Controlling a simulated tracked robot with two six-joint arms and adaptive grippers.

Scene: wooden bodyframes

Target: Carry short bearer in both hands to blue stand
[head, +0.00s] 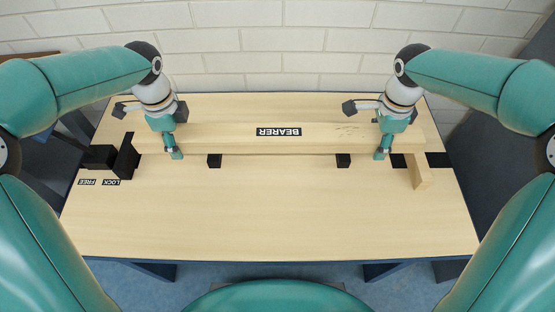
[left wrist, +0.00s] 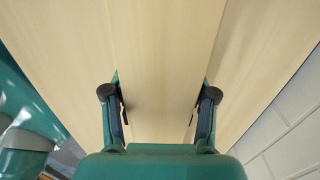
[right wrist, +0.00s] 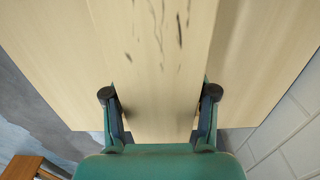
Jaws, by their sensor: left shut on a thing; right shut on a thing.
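The short bearer (head: 220,138) is a long pale wooden beam with a black BEARER label, lying left to right across the back part of the wooden table in the head view. My left gripper (head: 170,143) is shut on the bearer near its left end. My right gripper (head: 387,142) is shut on it near its right end. In the left wrist view the fingers (left wrist: 160,105) straddle the bearer (left wrist: 160,60). In the right wrist view the fingers (right wrist: 160,105) straddle it too, below dark marks on the wood (right wrist: 160,65). I cannot make out a blue stand.
The wooden table (head: 270,215) has clear room in front of the bearer. Black blocks (head: 214,161) (head: 343,161) show at its front edge. A black clamp (head: 125,157) stands at left near LOCK and FREE labels. A small wooden piece (head: 418,175) lies at right. A white brick wall (head: 280,50) stands behind.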

